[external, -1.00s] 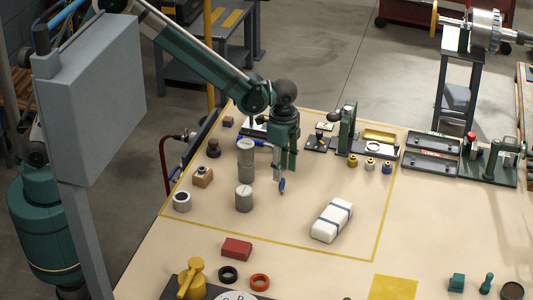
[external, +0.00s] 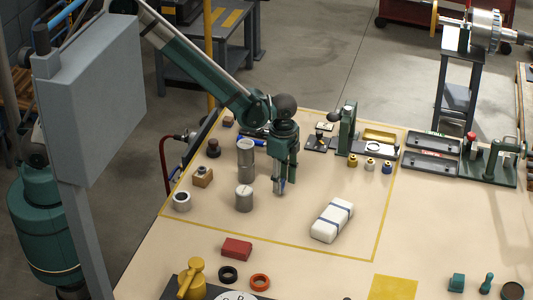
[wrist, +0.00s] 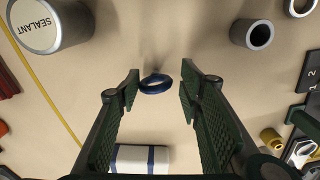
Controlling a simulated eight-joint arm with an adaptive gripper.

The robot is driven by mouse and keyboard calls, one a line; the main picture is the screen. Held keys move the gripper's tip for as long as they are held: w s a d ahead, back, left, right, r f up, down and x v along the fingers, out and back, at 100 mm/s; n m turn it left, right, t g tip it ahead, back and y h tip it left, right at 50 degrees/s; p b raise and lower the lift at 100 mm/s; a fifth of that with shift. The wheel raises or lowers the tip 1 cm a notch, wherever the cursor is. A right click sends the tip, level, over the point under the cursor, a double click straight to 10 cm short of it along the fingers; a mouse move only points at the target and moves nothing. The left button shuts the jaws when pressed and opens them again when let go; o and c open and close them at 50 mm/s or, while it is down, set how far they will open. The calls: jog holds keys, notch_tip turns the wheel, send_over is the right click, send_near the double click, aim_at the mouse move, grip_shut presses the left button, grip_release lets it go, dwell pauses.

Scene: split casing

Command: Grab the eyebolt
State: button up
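The eyebolt (wrist: 155,84) shows as a dark blue ring on the beige table in the wrist view. Its blue shape (external: 283,185) is partly hidden by my fingers in the external view. My gripper (wrist: 160,90) is open, with one finger left and one right of the ring. The ring sits nearer the left finger, with a wider gap to the right one. I see no grip on it. In the external view my gripper (external: 285,189) points down, low over the table at the eyebolt.
A grey cylinder (external: 244,199) stands close left of my gripper, with a taller one (external: 246,162) behind it. A white bundle with blue bands (external: 332,220) lies to the front right; it also shows in the wrist view (wrist: 139,158). The table between them is clear.

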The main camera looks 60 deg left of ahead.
jog(key=shift+f, duration=0.75)
jog(key=c, duration=0.9)
jog(key=shift+o, duration=0.2)
jog(key=shift+r, duration=0.15)
jog(key=shift+r+p, duration=0.55)
jog(key=shift+r, duration=4.35)
